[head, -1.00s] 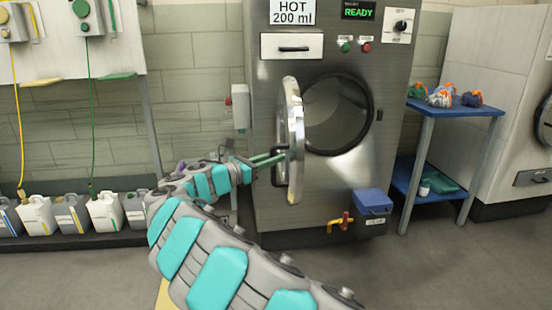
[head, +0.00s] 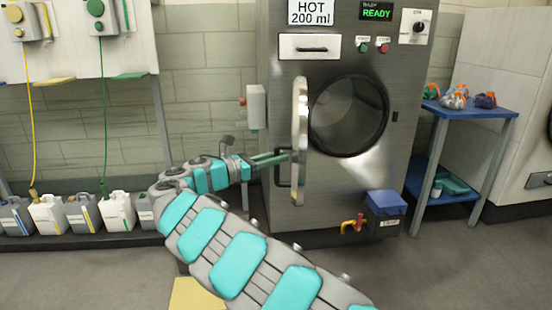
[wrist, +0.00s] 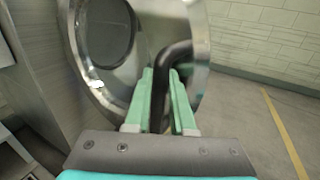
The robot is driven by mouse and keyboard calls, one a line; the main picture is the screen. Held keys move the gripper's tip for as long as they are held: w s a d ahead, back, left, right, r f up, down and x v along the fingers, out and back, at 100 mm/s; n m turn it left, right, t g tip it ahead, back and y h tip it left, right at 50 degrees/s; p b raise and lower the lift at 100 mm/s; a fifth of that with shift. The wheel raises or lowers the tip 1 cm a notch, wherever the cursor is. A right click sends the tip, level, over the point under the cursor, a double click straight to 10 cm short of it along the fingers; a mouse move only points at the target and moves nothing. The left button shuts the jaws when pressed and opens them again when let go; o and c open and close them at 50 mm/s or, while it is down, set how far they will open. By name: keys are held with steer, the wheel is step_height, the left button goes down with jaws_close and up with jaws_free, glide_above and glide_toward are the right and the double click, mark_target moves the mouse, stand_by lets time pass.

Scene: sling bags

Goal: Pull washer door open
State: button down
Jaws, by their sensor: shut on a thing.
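The washer (head: 345,185) is a steel cabinet with a round dark opening (head: 347,115). Its round door (head: 299,130) stands swung out to the left, seen nearly edge-on in the head view. The door also fills the upper left of the wrist view (wrist: 195,35). A dark bar handle (head: 278,172) is on the door's outer side. My gripper (head: 288,155) is at the handle from the left. In the wrist view its green fingers (wrist: 161,90) are shut on the black handle (wrist: 170,60), one on each side.
A blue table (head: 465,110) with colourful bundles stands right of the washer. A blue box (head: 385,205) and a red-and-yellow valve (head: 353,223) are low on its front. Jugs (head: 118,212) line the left wall. A grey wall box (head: 257,107) is behind my gripper.

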steer(key=c, duration=0.8)
jaws_free()
steer(key=shift+d, duration=0.1)
steer(key=shift+o, duration=0.2)
steer(key=v, duration=0.7)
steer(key=shift+a, duration=0.4)
steer(key=shift+s, duration=0.2)
